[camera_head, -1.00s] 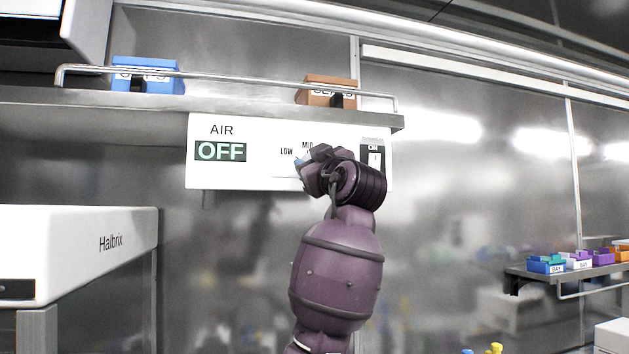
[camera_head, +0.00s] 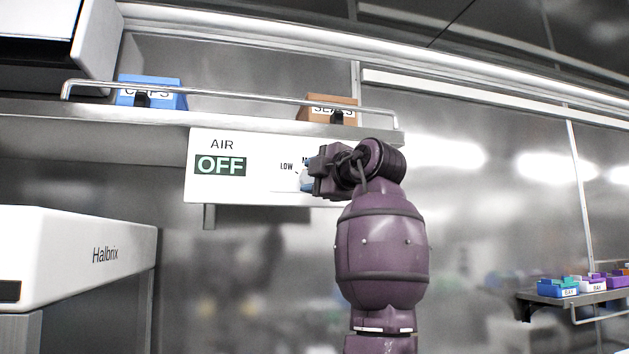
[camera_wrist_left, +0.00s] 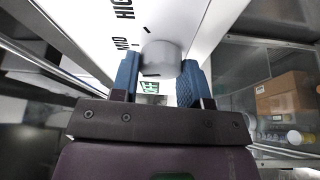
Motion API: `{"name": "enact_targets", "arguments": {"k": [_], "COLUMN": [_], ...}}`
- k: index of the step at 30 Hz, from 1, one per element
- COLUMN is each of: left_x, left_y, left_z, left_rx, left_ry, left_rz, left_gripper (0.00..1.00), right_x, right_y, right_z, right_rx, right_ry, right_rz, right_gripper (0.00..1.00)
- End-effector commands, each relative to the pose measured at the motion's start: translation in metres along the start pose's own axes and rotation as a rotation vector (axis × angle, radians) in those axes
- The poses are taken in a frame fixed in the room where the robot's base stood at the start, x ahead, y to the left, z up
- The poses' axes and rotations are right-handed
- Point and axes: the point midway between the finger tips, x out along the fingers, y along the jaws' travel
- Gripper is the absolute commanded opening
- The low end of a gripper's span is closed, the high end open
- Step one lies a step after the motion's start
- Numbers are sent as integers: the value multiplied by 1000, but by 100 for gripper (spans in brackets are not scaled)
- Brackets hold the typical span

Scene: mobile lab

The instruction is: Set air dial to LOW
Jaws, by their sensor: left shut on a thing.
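The white air panel (camera_head: 215,188) hangs under the shelf, with the word AIR above a display (camera_head: 220,166) that reads OFF. A LOW mark (camera_head: 287,167) shows left of my left gripper (camera_head: 306,178), which is at the panel and hides the dial in the head view. In the left wrist view the grey round dial (camera_wrist_left: 160,57) sits between the blue fingertips of my left gripper (camera_wrist_left: 160,75), which is shut on it. MID and HIGH marks show beside the dial there. I cannot tell where the dial points. My right gripper is not in view.
A metal shelf (camera_head: 240,122) with a rail runs just above the panel and holds a blue bin (camera_head: 170,100) and a brown bin (camera_head: 318,115). A white Halbrix machine (camera_head: 70,255) stands at the left. A small rack of coloured bins (camera_head: 570,300) is at the right.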

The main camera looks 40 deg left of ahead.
Motion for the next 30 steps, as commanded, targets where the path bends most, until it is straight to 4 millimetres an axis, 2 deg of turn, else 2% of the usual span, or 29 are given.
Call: {"name": "enact_targets", "arguments": {"k": [15,30], "left_x": [0,1], "left_y": [1,0], "left_z": [-1,0], "left_rx": [-408,-568], "left_ry": [1,2], "left_rz": [-173,-241], "left_gripper": [18,18], "right_x": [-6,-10], "right_y": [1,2], "right_z": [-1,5], "right_rx": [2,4], "right_ry": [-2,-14], "right_rz": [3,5], "right_gripper": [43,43]}}
